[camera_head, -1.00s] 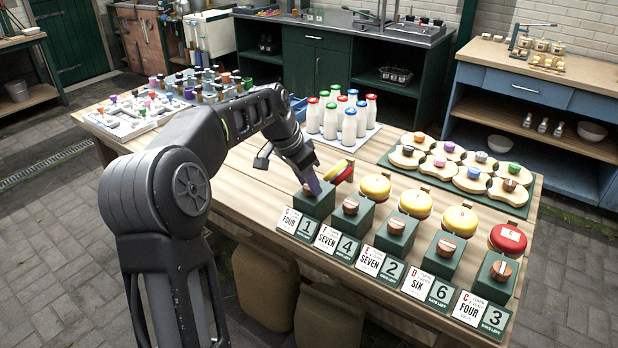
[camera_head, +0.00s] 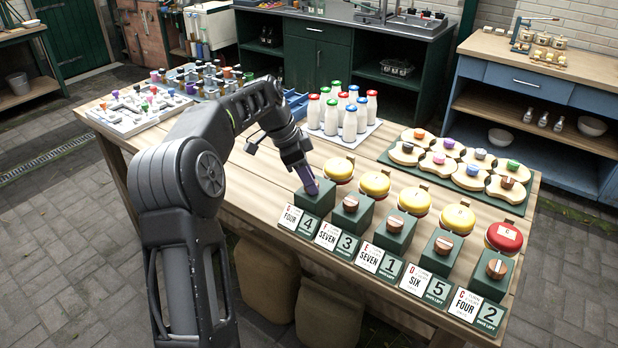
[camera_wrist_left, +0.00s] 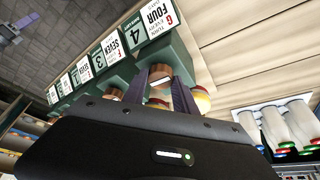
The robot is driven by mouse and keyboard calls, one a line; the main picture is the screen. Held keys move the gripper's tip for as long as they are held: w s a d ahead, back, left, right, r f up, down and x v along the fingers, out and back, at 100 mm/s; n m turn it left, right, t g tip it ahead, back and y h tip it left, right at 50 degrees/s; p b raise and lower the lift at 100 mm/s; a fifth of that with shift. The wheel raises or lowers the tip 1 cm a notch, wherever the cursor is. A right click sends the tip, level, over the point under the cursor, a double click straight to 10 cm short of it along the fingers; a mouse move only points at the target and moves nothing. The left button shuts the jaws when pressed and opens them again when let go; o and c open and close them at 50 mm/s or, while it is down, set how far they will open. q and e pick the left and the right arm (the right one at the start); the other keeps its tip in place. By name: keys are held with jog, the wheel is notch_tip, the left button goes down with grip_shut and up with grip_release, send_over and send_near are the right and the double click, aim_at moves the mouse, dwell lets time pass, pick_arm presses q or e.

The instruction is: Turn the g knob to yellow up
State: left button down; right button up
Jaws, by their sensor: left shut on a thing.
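The G knob (camera_wrist_left: 160,82) is a wooden knob on a green block (camera_head: 313,203) at the left end of the row. Its card (camera_head: 291,217) reads FOUR, and the number plate (camera_head: 308,225) beside it shows 4. My left gripper (camera_head: 312,190) points down and is shut on the G knob, hiding most of it in the head view. In the left wrist view its two fingers (camera_wrist_left: 160,88) stand on either side of the knob. The G disc (camera_head: 339,168) behind the block lies yellow side up.
Further knobs on green blocks stand to the right, with yellow discs (camera_head: 375,184) and a red disc (camera_head: 504,237) at the end. Milk bottles (camera_head: 349,122) and a tray of cream-coloured pieces (camera_head: 457,190) stand behind. Bare wood (camera_head: 258,190) lies left of the G block.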

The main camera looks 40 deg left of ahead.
aim_at(297, 193)
pick_arm(q)
jog(key=c, duration=1)
grip_release()
jog(key=v, duration=0.7)
jog(key=shift+r+p, duration=0.3)
jog(key=shift+r, duration=0.05)
jog(key=shift+s+a, duration=0.1)
jog(key=shift+s, duration=0.05)
